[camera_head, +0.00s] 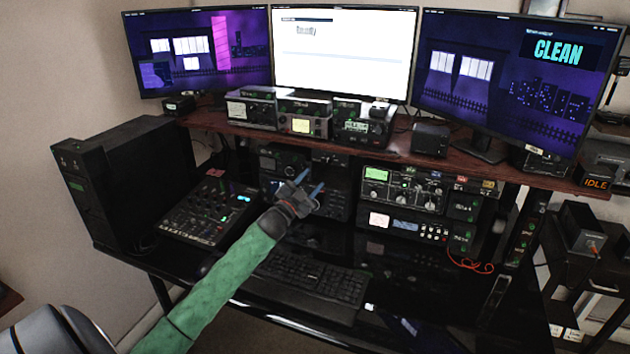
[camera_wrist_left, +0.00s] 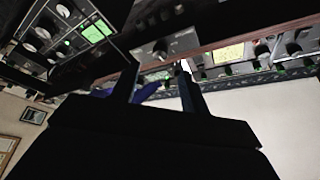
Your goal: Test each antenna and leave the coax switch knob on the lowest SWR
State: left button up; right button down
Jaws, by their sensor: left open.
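My left gripper (camera_head: 311,180) is open and empty, in front of the gear under the shelf. In the left wrist view its two dark fingers (camera_wrist_left: 160,80) stand apart with nothing between them. A small dark box (camera_head: 329,158) sits under the shelf just beyond the fingertips. The left wrist view shows a grey box with a round black knob (camera_wrist_left: 160,46) by the shelf edge, past the fingertips and apart from them. I cannot tell for certain that it is the coax switch, nor its setting. A meter with a lit yellow face (camera_head: 301,125) stands on the shelf. My right gripper is not in view.
The brown shelf (camera_head: 450,165) overhangs the gear. A radio (camera_head: 403,190) with several knobs stands right of the gripper, a mixer (camera_head: 208,212) left. A keyboard (camera_head: 310,282) lies below. The right monitor reads CLEAN (camera_head: 557,52); a box at right reads IDLE (camera_head: 596,183).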

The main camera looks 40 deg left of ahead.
pick_arm(q)
jog(key=shift+s, duration=0.15)
grip_shut()
dwell(1.8)
